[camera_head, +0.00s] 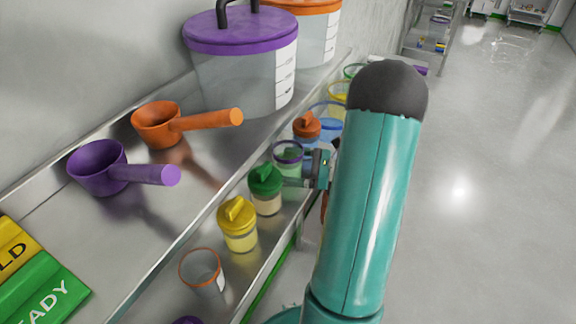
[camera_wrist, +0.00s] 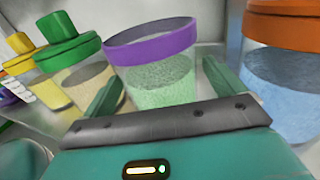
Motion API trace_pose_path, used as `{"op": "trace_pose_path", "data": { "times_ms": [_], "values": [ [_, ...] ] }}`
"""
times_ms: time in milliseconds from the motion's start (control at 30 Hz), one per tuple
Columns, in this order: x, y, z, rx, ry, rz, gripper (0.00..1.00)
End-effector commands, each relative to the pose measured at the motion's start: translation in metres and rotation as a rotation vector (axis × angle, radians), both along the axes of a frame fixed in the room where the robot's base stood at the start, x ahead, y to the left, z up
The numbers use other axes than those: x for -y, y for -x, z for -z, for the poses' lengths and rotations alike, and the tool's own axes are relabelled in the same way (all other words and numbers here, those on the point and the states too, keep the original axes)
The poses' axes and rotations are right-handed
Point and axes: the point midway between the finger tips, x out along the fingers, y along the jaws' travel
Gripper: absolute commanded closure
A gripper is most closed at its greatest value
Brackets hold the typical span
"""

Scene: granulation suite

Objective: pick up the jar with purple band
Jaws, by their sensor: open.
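The jar with the purple band (camera_head: 287,156) stands in the row of small jars along the shelf's front edge. In the wrist view the jar (camera_wrist: 163,75) is clear, open-topped, with pale green granules inside and a purple rim. My gripper (camera_wrist: 160,90) is open, with one green finger on each side of this jar. The jar looks slightly tilted in this view. I cannot tell whether either finger touches it. In the head view my gripper (camera_head: 303,178) is at the jar, and my arm hides part of the row.
The green-lidded jar (camera_wrist: 75,65) stands close on the left, with the yellow-lidded jar (camera_wrist: 25,65) beyond. The orange-lidded jar (camera_wrist: 285,75) is close on the right. Orange (camera_head: 157,124) and purple (camera_head: 97,167) scoops and a large purple-lidded tub (camera_head: 235,75) stand behind.

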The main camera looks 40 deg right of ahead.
Motion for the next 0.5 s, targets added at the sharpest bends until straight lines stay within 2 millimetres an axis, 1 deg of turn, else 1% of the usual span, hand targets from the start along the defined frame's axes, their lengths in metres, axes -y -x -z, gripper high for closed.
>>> {"op": "trace_pose_path", "data": {
  "times_ms": [33, 133, 367, 467, 500],
  "values": [
    [-0.006, -0.007, 0.0, 0.001, -0.001, -0.004, 0.05],
    [-0.013, -0.017, 0.0, 0.001, 0.001, -0.002, 0.05],
    [-0.014, -0.018, 0.0, 0.001, 0.001, 0.0, 0.05],
    [-0.014, -0.018, 0.0, 0.001, 0.001, 0.0, 0.23],
    [-0.014, -0.018, 0.0, 0.001, 0.001, 0.0, 0.31]
  ]
}}
